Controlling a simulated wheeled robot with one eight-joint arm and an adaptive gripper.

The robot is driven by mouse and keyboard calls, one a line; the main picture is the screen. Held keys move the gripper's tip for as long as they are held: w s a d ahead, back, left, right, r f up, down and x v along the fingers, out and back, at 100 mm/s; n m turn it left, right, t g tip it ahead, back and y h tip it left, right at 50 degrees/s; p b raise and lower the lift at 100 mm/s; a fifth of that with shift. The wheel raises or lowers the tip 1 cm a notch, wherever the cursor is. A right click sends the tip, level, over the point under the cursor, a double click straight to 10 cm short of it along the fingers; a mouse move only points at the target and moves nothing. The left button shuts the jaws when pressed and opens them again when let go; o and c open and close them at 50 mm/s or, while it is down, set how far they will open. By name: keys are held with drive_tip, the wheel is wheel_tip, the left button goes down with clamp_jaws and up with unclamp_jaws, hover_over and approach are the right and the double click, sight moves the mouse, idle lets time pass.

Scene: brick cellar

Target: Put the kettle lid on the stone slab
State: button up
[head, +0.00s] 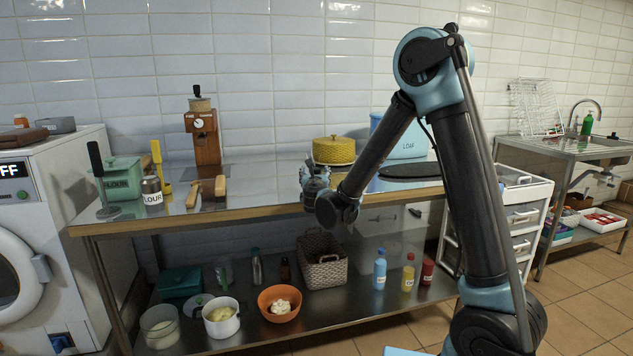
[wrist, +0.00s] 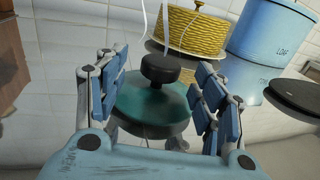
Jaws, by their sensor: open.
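The kettle lid (wrist: 150,103) shows in the wrist view as a teal disc with a black knob on top. My gripper (wrist: 158,70) is open, with one finger on each side of the knob and a gap on both sides. What lies under the lid is mostly hidden. In the head view my gripper (head: 315,178) is low over the worktop's middle, and I cannot make out the lid there. A dark flat slab (head: 410,170), seemingly the stone slab, lies right of my gripper. It also shows at the wrist view's right edge (wrist: 296,96).
A yellow ribbed pot (head: 334,151) and a blue LOAF bin (head: 400,140) stand behind. The worktop (head: 255,190) is clear left of my gripper.

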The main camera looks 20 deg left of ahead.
sight(315, 172)
drive_tip(key=x, duration=0.4)
drive_tip(key=shift+w, duration=0.45)
drive_tip(key=c, duration=1.3)
